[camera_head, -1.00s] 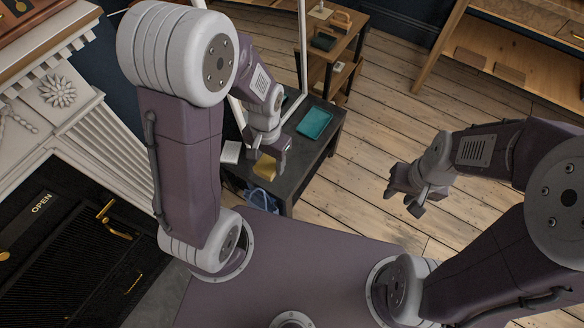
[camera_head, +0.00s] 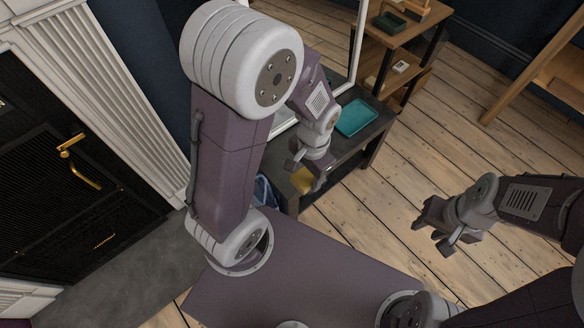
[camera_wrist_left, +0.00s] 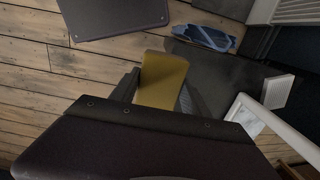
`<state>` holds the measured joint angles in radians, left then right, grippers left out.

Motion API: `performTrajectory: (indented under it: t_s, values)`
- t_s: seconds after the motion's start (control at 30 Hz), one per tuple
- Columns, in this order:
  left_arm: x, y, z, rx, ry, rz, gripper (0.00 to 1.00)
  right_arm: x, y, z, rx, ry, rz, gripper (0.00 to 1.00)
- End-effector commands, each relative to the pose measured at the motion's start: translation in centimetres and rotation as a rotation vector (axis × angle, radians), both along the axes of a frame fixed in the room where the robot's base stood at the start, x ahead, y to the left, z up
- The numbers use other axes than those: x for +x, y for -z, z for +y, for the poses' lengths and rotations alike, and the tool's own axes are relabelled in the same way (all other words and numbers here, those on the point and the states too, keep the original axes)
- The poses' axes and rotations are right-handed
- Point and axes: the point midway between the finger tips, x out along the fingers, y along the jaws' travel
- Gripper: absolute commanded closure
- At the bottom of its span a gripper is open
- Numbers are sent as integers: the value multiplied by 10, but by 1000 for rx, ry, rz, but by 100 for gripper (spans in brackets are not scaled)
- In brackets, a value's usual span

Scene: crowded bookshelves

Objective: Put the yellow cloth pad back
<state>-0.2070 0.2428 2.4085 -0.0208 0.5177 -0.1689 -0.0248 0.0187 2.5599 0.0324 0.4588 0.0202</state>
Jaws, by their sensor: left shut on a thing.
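The yellow cloth pad (camera_head: 302,180) is at my left gripper (camera_head: 309,172), over the near end of a low dark table (camera_head: 345,160) in the head view. In the left wrist view the pad (camera_wrist_left: 163,78) is a flat mustard rectangle, gripped at its lower end. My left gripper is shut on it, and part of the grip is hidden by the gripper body. I cannot tell whether the pad touches the table. My right gripper (camera_head: 437,233) is open and empty, above the wooden floor at the right.
A teal tray (camera_head: 356,118) lies on the dark table. A blue item (camera_wrist_left: 205,37) is beside it near the floor. A pale block (camera_wrist_left: 278,92) shows in the wrist view.

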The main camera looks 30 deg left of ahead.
Motion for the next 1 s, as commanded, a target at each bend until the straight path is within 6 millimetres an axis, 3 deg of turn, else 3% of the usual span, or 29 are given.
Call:
performTrajectory:
  t_s: [0.3,0.5,0.77,1.0]
  values:
    - [44,49,55,1,-9,1,84,0,39,0,0,0,0,64]
    - [68,67,82,0,-4,1,84,0,54,0,0,0,0,64]
    - [72,73,88,0,0,1,84,0,58,0,0,0,0,64]
    - [72,113,87,0,-1,2,84,0,86,0,0,0,1,64]
